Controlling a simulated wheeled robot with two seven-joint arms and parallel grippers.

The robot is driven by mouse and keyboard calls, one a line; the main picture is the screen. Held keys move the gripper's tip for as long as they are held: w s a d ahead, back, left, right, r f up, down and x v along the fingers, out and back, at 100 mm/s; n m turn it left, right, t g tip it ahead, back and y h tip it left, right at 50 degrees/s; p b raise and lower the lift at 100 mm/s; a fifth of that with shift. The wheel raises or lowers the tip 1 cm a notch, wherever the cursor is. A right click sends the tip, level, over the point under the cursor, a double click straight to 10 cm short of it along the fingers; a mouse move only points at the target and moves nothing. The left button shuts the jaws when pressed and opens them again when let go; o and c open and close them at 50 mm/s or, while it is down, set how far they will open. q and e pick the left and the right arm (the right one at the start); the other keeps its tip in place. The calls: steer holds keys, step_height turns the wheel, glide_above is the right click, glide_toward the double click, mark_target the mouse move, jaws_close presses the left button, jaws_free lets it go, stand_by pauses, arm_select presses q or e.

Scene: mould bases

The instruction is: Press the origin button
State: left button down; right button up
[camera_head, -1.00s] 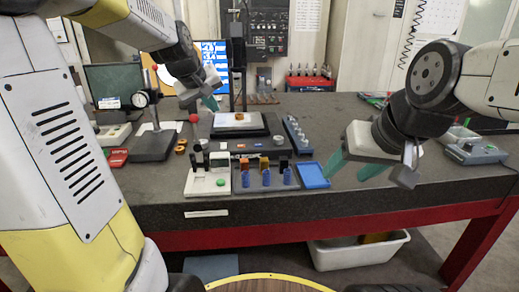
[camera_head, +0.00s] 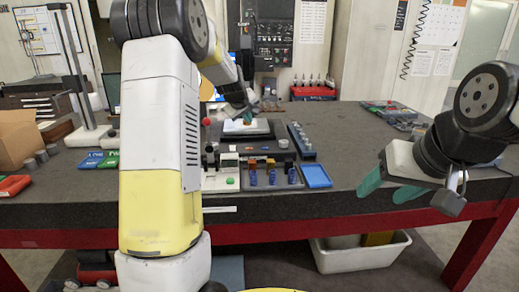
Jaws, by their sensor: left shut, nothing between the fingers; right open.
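A white box (camera_head: 222,185) with a round green button (camera_head: 230,181) stands near the table's front edge, partly hidden by my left arm. No label on the button is readable. My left gripper (camera_head: 247,120) is shut and empty, seen small beyond the box, over the white plate (camera_head: 234,127) on a black stand. I cannot tell whether its teal tips touch the plate. My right gripper (camera_head: 381,197) is open and empty at the right, its teal fingers apart near the table's front edge and well away from the button.
Beside the box is a rack (camera_head: 270,180) with several blue pieces, then a blue tray (camera_head: 316,176). A dark block with several round parts (camera_head: 301,140) lies behind the tray. A red-knobbed lever (camera_head: 206,122) rises behind the box. The table's right middle is clear.

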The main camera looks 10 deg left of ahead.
mark_target(248, 150)
arm_select(q)
steer(key=shift+f, duration=4.4)
steer(key=shift+f, duration=0.45)
steer(key=shift+f, duration=0.3)
steer(key=shift+r, duration=0.75)
steer(key=shift+r, duration=2.5)
